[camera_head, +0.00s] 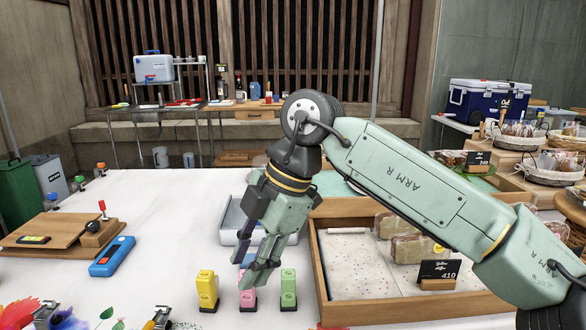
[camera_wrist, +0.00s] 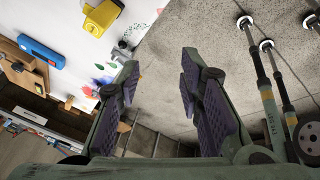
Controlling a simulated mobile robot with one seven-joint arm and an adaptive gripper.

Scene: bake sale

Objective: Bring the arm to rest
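My arm (camera_head: 430,180) reaches in from the right side of the head view, bent at a joint near the middle. My gripper (camera_head: 254,272) hangs from it, pointing down and slightly left over the white-covered table (camera_head: 150,225). In the wrist view my gripper (camera_wrist: 159,68) shows two separated fingers with purple pads. Only grey floor shows between them, so it is open and empty.
Yellow (camera_head: 208,290), pink (camera_head: 247,298) and green (camera_head: 288,288) upright pieces stand near my gripper. A wooden tray (camera_head: 318,262) with packaged bread and a price sign lies under my arm. A blue device (camera_head: 112,256) and a wooden board (camera_head: 60,232) are at left.

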